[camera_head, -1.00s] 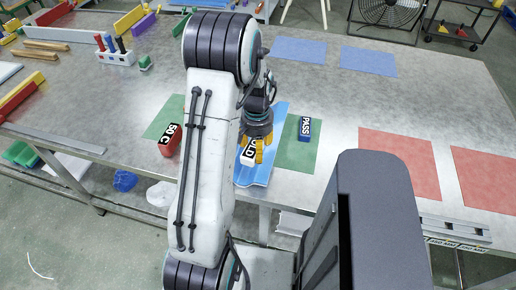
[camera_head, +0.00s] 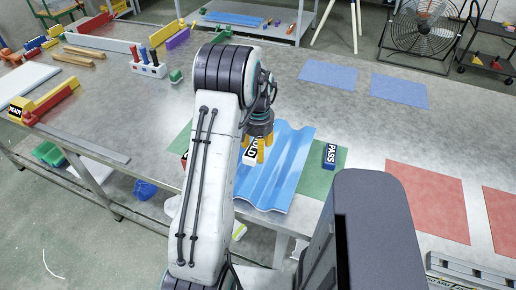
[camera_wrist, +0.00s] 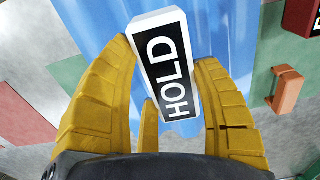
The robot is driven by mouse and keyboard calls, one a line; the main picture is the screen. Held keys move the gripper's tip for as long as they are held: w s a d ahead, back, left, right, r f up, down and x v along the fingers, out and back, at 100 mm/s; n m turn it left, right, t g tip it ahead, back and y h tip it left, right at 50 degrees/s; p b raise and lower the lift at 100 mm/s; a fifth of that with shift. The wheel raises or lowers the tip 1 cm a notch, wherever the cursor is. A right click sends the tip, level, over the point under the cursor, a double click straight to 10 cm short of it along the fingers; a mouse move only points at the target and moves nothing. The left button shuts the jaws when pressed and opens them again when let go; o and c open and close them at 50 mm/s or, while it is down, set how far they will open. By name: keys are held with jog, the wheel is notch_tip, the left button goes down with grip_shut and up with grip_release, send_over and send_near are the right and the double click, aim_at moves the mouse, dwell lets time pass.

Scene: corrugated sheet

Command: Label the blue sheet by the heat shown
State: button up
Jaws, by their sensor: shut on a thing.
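My gripper (camera_head: 257,150) has yellow fingers shut on a white block with a black HOLD label (camera_head: 250,156). In the wrist view the HOLD block (camera_wrist: 168,62) sits tilted between the fingers. The blue corrugated sheet (camera_head: 285,165) lies on the table; the block is over its left part. I cannot tell whether they touch. A blue PASS block (camera_head: 330,155) stands right of the sheet on a green mat (camera_head: 317,184). A red block (camera_head: 185,159) is mostly hidden behind my arm. A red block corner (camera_wrist: 303,18) shows in the wrist view.
An orange handle-shaped piece (camera_wrist: 287,90) lies at the right of the wrist view. Blue mats (camera_head: 398,90) lie behind, red mats (camera_head: 427,200) at right. A pen rack (camera_head: 148,68) and a READY sign (camera_head: 15,112) stand left. The metal table between is largely clear.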

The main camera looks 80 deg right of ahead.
aim_at(258, 172)
jog(key=shift+f, duration=0.15)
jog(key=shift+f+b, duration=3.45)
jog(key=shift+f, duration=0.7)
jog(key=shift+f, duration=0.2)
jog(key=o, duration=1.3)
jog(key=shift+c, duration=0.2)
jog(key=shift+r, duration=0.1)
notch_tip(258, 172, up, 12)
jog(key=shift+f, duration=0.1)
